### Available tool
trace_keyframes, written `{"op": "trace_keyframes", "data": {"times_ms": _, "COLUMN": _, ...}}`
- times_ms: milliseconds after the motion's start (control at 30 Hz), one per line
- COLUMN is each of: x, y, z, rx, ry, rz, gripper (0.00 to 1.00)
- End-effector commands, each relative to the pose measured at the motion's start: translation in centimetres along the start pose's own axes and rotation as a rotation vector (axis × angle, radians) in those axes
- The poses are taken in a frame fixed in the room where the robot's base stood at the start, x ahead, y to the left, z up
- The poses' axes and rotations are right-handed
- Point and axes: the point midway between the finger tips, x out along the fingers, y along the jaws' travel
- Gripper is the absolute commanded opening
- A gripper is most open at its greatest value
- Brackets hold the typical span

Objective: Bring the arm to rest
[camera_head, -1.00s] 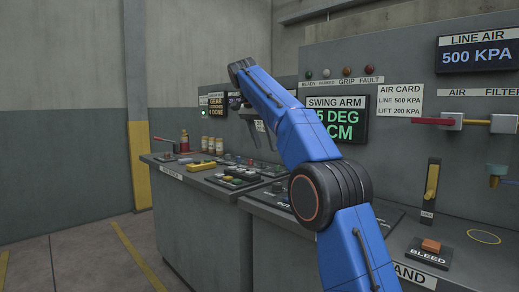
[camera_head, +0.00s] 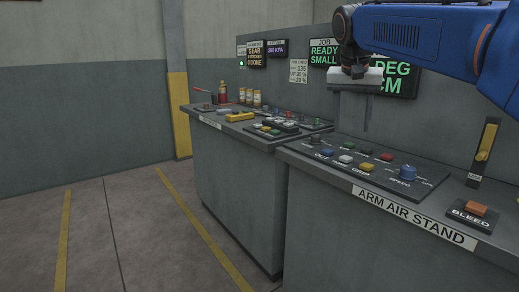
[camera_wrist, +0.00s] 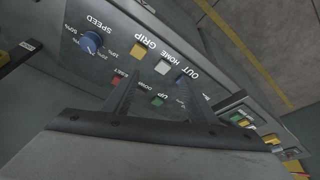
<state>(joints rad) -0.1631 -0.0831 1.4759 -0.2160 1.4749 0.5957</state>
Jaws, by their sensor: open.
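My blue arm enters from the right in the head view and reaches left over the arm air stand (camera_head: 330,212). My gripper (camera_head: 352,118) hangs from its end with the fingers pointing down, above the stand's panel. In the wrist view my gripper (camera_wrist: 158,78) shows two dark fingers set apart with nothing between them. Beyond them are the white HOME button (camera_wrist: 163,67), the yellow GRIP button (camera_wrist: 135,53) and the blue SPEED knob (camera_wrist: 91,42). The head view also shows the white button (camera_head: 345,158) and blue knob (camera_head: 407,173). The arm partly hides the "DEG CM" screen (camera_head: 398,78).
An orange BLEED button (camera_head: 475,209) and a yellow lever (camera_head: 487,142) are at the right. A second console (camera_head: 235,170) with buttons, a yellow block (camera_head: 240,117) and bottles stands to the left. The floor at left is clear, with yellow lines.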

Motion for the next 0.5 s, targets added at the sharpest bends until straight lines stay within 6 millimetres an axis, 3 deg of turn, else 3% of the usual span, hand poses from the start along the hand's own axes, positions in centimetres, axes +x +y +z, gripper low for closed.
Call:
{"op": "trace_keyframes", "data": {"times_ms": 100, "x": 1.0, "y": 2.5, "z": 3.5, "rx": -0.049, "ry": 0.0, "rz": -0.022, "gripper": 0.52}}
{"op": "trace_keyframes", "data": {"times_ms": 500, "x": 6.6, "y": 9.0, "z": 16.0, "rx": -0.212, "ry": 0.015, "rz": -0.098, "gripper": 0.52}}
